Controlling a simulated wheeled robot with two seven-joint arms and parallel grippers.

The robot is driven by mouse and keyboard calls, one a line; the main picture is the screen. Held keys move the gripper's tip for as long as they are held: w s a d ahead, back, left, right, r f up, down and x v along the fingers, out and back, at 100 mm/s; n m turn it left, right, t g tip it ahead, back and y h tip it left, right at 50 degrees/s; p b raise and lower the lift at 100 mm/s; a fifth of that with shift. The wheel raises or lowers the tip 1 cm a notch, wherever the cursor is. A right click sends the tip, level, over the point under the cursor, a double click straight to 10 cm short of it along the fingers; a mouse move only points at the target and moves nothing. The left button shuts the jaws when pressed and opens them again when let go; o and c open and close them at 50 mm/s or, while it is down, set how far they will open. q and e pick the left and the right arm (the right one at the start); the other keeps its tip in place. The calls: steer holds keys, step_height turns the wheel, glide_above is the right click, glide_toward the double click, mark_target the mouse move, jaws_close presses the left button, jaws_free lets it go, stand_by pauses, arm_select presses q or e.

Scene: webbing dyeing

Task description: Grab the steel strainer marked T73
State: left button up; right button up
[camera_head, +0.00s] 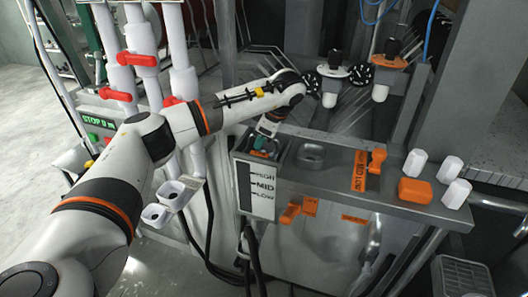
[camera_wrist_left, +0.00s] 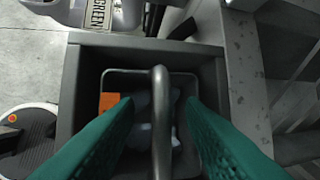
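In the left wrist view, a grey metal handle bar (camera_wrist_left: 160,85) runs down the middle, above a dark square basket (camera_wrist_left: 140,73) set inside a square tank (camera_wrist_left: 85,45). I take the basket and handle for the strainer. No T73 mark can be read; an orange patch (camera_wrist_left: 108,101) shows at the basket's left. My left gripper (camera_wrist_left: 160,101) is open, with one green finger on each side of the handle and gaps visible between. In the head view the left gripper (camera_head: 264,146) points down into the tank beside the HIGH/MID/LOW panel (camera_head: 262,190); it hides the strainer there. My right gripper is out of view.
A square steel recess (camera_head: 311,155) lies right of the tank. White pipes with red valve handles (camera_head: 137,59) stand left of the tank.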

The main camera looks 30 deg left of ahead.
mark_target(264, 150)
arm_select(q)
steer(key=shift+x, duration=1.25)
steer(key=shift+r, duration=0.1)
jaws_close()
